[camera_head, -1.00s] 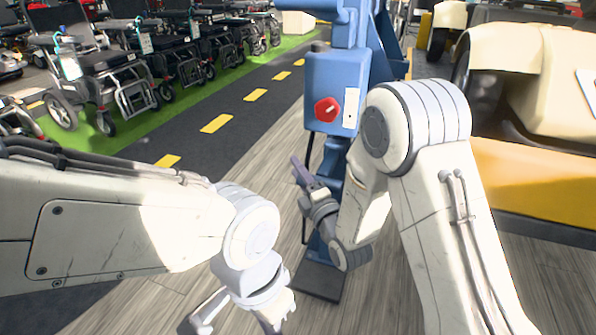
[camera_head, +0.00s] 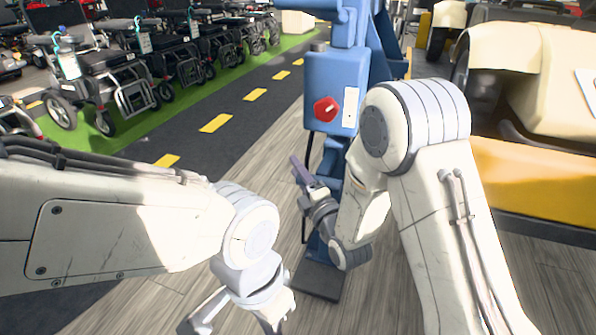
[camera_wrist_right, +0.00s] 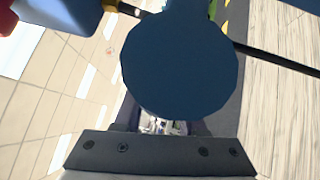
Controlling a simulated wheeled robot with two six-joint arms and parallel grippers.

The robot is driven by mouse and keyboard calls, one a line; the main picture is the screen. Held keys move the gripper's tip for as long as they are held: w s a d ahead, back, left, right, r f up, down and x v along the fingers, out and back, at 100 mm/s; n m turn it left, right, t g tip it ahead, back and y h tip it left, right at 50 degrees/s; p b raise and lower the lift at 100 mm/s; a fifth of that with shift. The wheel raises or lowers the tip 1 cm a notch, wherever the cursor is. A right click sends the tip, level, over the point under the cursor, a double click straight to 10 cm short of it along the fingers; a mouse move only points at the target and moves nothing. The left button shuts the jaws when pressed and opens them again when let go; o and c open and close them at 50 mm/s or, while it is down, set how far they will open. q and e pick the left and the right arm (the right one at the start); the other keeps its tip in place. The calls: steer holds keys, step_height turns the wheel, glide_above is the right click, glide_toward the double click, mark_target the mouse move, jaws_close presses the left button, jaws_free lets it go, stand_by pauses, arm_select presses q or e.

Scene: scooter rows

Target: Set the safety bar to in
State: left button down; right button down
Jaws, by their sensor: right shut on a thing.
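A blue stand carries a blue box (camera_head: 322,75) with a red knob (camera_head: 326,109) and a white plate (camera_head: 351,107). My right gripper (camera_head: 302,170) is below the box, in front of the blue post. In the right wrist view a dark blue round-ended part (camera_wrist_right: 180,62) fills the middle and hides the fingertips. The gripper is shut on this part; I cannot tell for sure that it is the safety bar. A thin black rod (camera_wrist_right: 280,60) passes beyond it. My left gripper (camera_head: 235,318) is low in front, fingers apart and empty, partly cut off.
A cream and yellow vehicle (camera_head: 535,180) stands close on the right. Wheelchairs and scooters (camera_head: 125,85) line a green strip at the left. A dark lane with yellow dashes (camera_head: 215,123) and wooden floor lie between. The stand's foot plate (camera_head: 318,283) is on the floor.

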steer(key=shift+f, duration=0.1)
stand_by(0.3)
steer(key=w, duration=0.2)
steer(key=w+d, duration=0.1)
steer(key=shift+w+d, duration=0.15)
steer(key=shift+w, duration=0.2)
steer(key=c, duration=0.5)
jaws_free()
steer(key=p+v, duration=0.2)
steer(key=v, duration=0.7)
steer(key=shift+s+d, duration=0.3)
steer(key=shift+s, duration=0.35)
